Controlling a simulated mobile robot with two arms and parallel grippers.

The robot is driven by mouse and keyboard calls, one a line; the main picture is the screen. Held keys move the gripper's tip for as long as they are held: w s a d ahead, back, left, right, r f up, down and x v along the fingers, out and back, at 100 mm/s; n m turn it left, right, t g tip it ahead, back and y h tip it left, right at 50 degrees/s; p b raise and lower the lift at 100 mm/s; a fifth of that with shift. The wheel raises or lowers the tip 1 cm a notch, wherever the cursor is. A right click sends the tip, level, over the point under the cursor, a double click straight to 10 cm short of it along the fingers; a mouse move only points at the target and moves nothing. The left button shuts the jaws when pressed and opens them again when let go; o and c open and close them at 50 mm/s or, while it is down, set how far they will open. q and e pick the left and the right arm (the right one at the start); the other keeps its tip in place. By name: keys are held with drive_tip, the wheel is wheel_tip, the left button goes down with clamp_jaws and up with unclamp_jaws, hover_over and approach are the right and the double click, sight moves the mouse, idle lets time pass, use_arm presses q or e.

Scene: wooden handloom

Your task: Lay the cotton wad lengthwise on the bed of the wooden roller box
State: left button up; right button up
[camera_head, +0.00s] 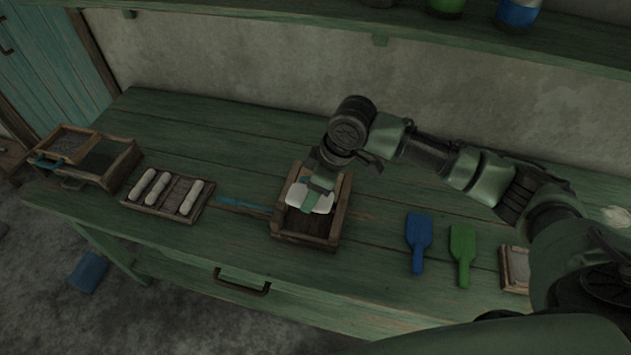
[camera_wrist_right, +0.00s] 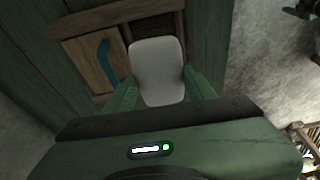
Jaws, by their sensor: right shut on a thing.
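The white cotton wad (camera_head: 322,205) is held in my right gripper (camera_head: 317,186), over the open wooden box (camera_head: 333,232) in the middle of the green bench. The arm and gripper hide part of the wad and of the box's inside. I cannot tell whether the wad touches the bed, and no roller shows clearly. In the right wrist view the wad (camera_wrist_right: 157,66) is pale, with rounded ends, between the two green fingers of the right gripper (camera_wrist_right: 157,95). Behind it is brown woodwork with a curved blue handle (camera_wrist_right: 106,62). My left gripper is not in view.
A wooden tray (camera_head: 171,195) with 3 pale rolls lies to the left. Beyond it stands a wooden box (camera_head: 122,165) with a blue handle. A blue paddle (camera_head: 418,236) and a green paddle (camera_head: 462,248) lie to the right. The bench behind the tray is clear.

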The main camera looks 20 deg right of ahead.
drive_tip(key=shift+w+a+f, duration=0.15)
drive_tip(key=shift+a+f, duration=0.1)
drive_tip(key=shift+a, duration=0.1)
drive_tip(key=shift+f, duration=0.15)
drive_tip(key=shift+d+f+b, duration=0.1)
drive_tip(key=shift+f+b, duration=0.1)
drive_tip(key=shift+b, duration=0.2)
drive_tip(key=shift+d+f+b, duration=0.25)
drive_tip(key=shift+f+b, duration=0.4)
drive_tip(key=shift+b, duration=0.15)
drive_tip(key=b+x, duration=0.2)
drive_tip(key=b, duration=0.1)
drive_tip(key=b+x, duration=0.1)
drive_tip(key=shift+s+d+f+b, duration=0.2)
drive_tip(key=shift+s+f+b, duration=0.15)
drive_tip(key=shift+f, duration=0.4)
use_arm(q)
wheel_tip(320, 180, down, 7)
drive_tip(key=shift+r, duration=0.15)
use_arm(e)
drive_tip(key=shift+f, duration=0.7)
use_arm(q)
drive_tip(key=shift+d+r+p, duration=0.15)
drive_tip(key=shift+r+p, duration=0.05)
drive_tip(key=shift+p, duration=0.1)
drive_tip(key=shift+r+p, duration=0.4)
